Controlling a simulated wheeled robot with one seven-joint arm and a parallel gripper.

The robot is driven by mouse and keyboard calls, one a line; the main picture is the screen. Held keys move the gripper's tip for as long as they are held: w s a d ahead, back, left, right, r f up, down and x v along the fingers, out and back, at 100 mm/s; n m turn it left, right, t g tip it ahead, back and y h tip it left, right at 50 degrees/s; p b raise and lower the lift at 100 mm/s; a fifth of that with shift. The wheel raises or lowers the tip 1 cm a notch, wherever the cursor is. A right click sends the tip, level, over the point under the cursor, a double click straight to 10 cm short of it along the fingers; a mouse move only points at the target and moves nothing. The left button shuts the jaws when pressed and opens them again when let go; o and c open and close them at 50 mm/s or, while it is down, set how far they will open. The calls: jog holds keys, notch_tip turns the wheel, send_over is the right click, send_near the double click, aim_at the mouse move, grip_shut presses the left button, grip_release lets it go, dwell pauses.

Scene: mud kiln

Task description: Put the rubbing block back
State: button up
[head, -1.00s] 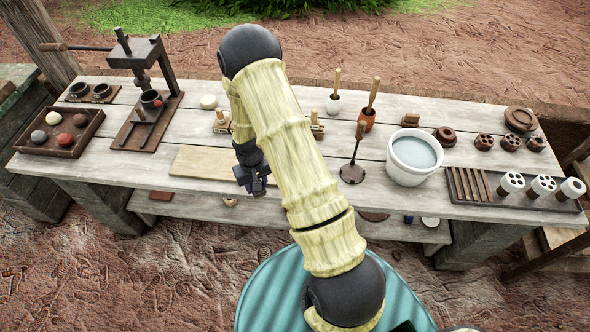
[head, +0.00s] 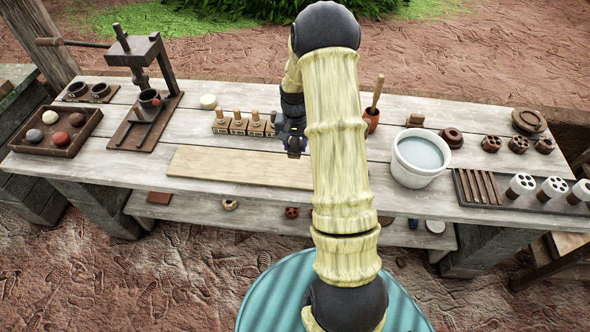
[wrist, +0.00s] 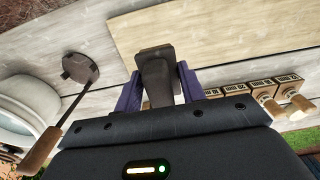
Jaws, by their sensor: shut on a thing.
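My gripper (head: 292,145) is above the table, just beyond the pale wooden board and at the right end of the row of stamps. In the wrist view, its purple fingers are shut on a dark grey-brown block (wrist: 157,78), which I take to be the rubbing block. In the head view the block is small and hard to make out against the dark gripper. My arm hides part of the table right of it.
The pale board (head: 225,166) lies at the table's front, with stamps (head: 238,124) behind it. A flat disc with a long handle (wrist: 80,68) and a white water bucket (head: 418,160) are to the right. A press (head: 145,90) and ball tray (head: 55,132) stand left.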

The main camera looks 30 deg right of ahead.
jog(key=p, duration=0.1)
send_over(295, 171)
jog(key=shift+f, duration=2.8)
jog(key=shift+f, duration=0.1)
jog(key=shift+f+p, duration=0.65)
jog(key=shift+f, duration=1.3)
jog(key=shift+f, duration=0.1)
jog(key=shift+f, duration=0.15)
jog(key=o, duration=0.9)
jog(key=shift+o, duration=0.2)
notch_tip(295, 171, up, 12)
jog(key=b, duration=0.3)
jog(key=shift+r, duration=0.25)
